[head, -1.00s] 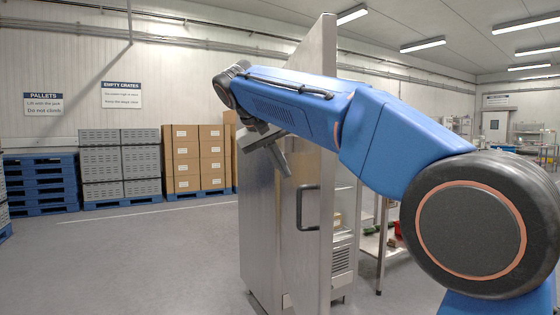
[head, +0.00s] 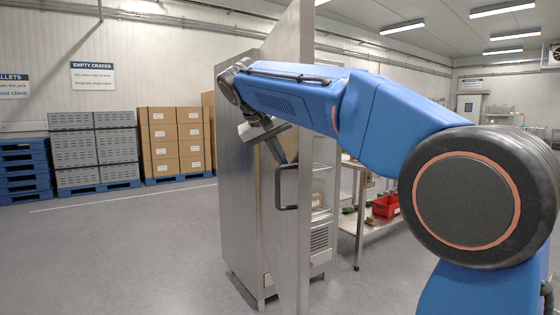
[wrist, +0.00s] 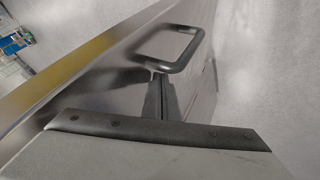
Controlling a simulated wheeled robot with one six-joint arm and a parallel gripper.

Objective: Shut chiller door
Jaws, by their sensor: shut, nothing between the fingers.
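The chiller (head: 238,190) is a tall stainless steel cabinet ahead of me. Its door (head: 268,255) stands open, swung out toward me and seen nearly edge-on. A dark bar handle (head: 277,192) is on the door's left-facing side; the handle also shows in the wrist view (wrist: 198,44). My gripper (head: 288,160) is shut and empty, close to the top of the handle. In the wrist view my gripper (wrist: 158,82) points at the door face beside the handle's near end. I cannot tell whether it touches the door or handle.
A steel table (head: 357,225) with a red bin (head: 386,206) on its lower shelf stands right of the chiller. Stacked grey crates (head: 95,150) and cartons (head: 175,140) on blue pallets line the back left. The floor (head: 130,255) at left is clear.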

